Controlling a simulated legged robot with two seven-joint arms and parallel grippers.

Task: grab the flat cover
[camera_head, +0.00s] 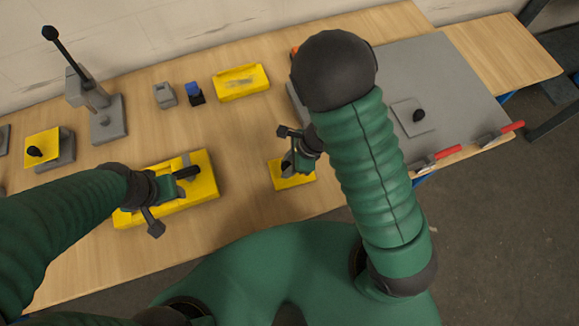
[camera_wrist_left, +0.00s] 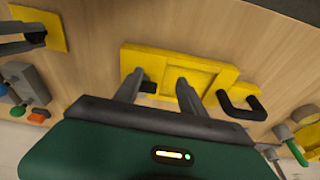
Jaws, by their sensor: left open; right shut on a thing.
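A small flat yellow cover (camera_head: 296,183) lies on the table right of centre. It also shows at the upper left of the left wrist view (camera_wrist_left: 52,22), with a black knob (camera_wrist_left: 37,38) on it. My right gripper (camera_head: 290,164) is over this cover and shut on its knob; my fingers partly hide the grip in the head view. My left gripper (camera_head: 170,188) is open above a larger yellow tray-like part (camera_head: 204,187). In the left wrist view its two fingers (camera_wrist_left: 158,88) are apart in front of that part (camera_wrist_left: 205,72), beside a black handle (camera_wrist_left: 240,107).
A grey lever press (camera_head: 103,110) stands at the back left. Another yellow plate with a knob (camera_head: 43,146) rests on a grey block. A yellow tray (camera_head: 240,82) and small grey and blue blocks (camera_head: 194,92) sit at the back. A grey board (camera_head: 455,85) covers the right.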

